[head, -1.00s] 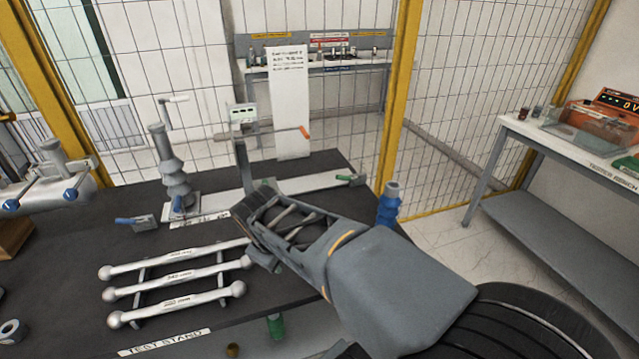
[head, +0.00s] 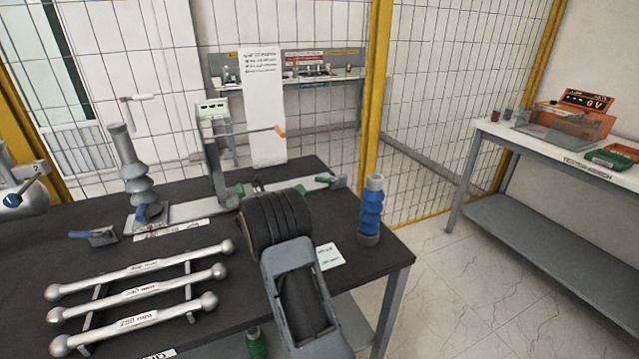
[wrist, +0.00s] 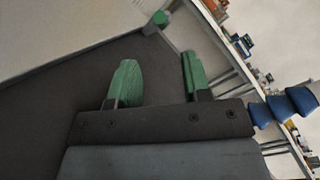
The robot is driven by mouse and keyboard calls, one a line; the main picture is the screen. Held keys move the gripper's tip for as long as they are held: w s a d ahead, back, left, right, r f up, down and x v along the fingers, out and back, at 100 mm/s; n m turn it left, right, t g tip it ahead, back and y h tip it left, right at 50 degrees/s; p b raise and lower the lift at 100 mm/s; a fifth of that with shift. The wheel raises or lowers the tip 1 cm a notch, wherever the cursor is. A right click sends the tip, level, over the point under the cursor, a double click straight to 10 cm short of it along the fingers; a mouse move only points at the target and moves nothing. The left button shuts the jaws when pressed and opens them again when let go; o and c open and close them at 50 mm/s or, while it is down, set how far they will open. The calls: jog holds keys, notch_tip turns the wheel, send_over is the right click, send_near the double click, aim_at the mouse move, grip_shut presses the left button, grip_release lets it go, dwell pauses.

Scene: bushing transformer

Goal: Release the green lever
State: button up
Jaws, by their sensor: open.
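The green lever (head: 338,182) sits at the right end of the pale flat bar on the black test stand. In the wrist view a small green piece at the top (wrist: 160,18), on a grey mount, appears to be the same lever. My gripper (wrist: 158,72) is open and empty, its two green fingers spread above the dark table top. In the head view my gripper (head: 270,186) is mostly hidden behind my dark wrist; it is left of the lever and apart from it.
A blue ribbed insulator (head: 371,212) stands close on the right of my arm. A grey ribbed bushing (head: 140,172) and a grey upright with an orange-tipped rod (head: 212,150) stand behind. Several silver ball-ended bars (head: 140,290) lie front left. Wire fencing (head: 440,110) closes off the back.

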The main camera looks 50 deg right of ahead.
aim_at(320, 180)
jog(key=d, duration=0.8)
jog(key=w+d, duration=0.1)
jog(key=d, duration=0.3)
jog(key=shift+d, duration=0.15)
grip_shut()
